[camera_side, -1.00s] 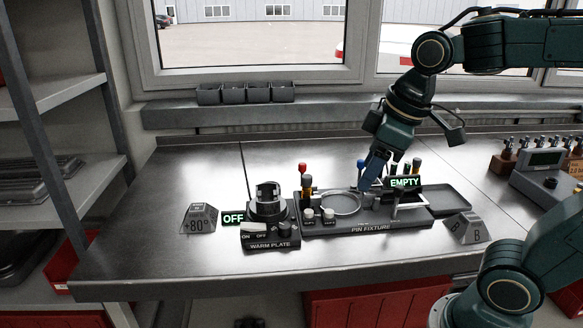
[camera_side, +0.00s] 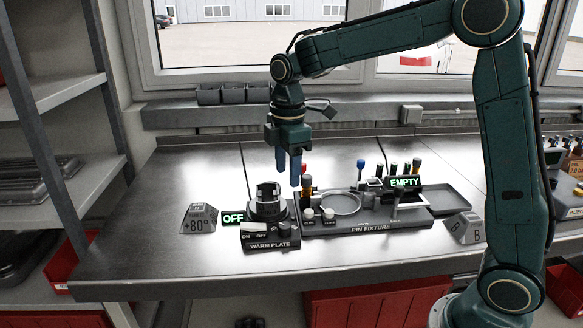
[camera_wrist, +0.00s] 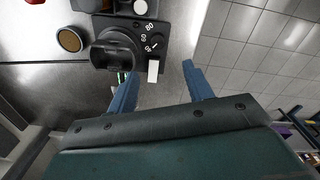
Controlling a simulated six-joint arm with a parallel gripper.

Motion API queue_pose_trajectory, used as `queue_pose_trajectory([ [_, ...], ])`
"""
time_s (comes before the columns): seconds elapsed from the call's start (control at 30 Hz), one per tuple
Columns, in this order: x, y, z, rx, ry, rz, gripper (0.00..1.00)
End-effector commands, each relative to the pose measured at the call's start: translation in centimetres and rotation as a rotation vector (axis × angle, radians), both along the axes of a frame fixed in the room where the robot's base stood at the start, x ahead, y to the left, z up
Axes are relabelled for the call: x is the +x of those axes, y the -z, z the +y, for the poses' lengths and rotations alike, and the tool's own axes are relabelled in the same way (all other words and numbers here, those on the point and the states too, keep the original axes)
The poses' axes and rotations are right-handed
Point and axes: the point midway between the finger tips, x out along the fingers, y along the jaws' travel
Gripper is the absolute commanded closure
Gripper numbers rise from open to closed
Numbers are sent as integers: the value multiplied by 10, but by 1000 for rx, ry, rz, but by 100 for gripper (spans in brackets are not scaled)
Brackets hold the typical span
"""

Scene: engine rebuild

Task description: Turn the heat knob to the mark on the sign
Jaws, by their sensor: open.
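The black warm plate (camera_side: 272,241) sits near the front of the bench, and it also shows in the wrist view (camera_wrist: 165,30). Its small dark heat knob (camera_side: 284,229) is at the right of the panel, beside a pale ON/OFF switch (camera_side: 254,229). The grey sign (camera_side: 198,219) left of the plate reads +80°. A small display (camera_side: 233,218) reads OFF. My gripper (camera_side: 289,178) is open and empty, pointing down above and behind the plate.
A dark round holder (camera_side: 268,207) stands behind the panel. The bench's left part is clear.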

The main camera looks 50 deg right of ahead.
Motion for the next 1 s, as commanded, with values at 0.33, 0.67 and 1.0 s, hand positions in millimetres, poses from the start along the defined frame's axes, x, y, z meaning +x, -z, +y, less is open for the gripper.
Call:
queue_pose_trajectory([
  [0.33, 10, 9, 0, -1, -50, 20, 49],
  [0.67, 10, 24, 0, -1, -48, 22, 49],
  [1.0, 9, 70, 0, 0, -48, 25, 49],
])
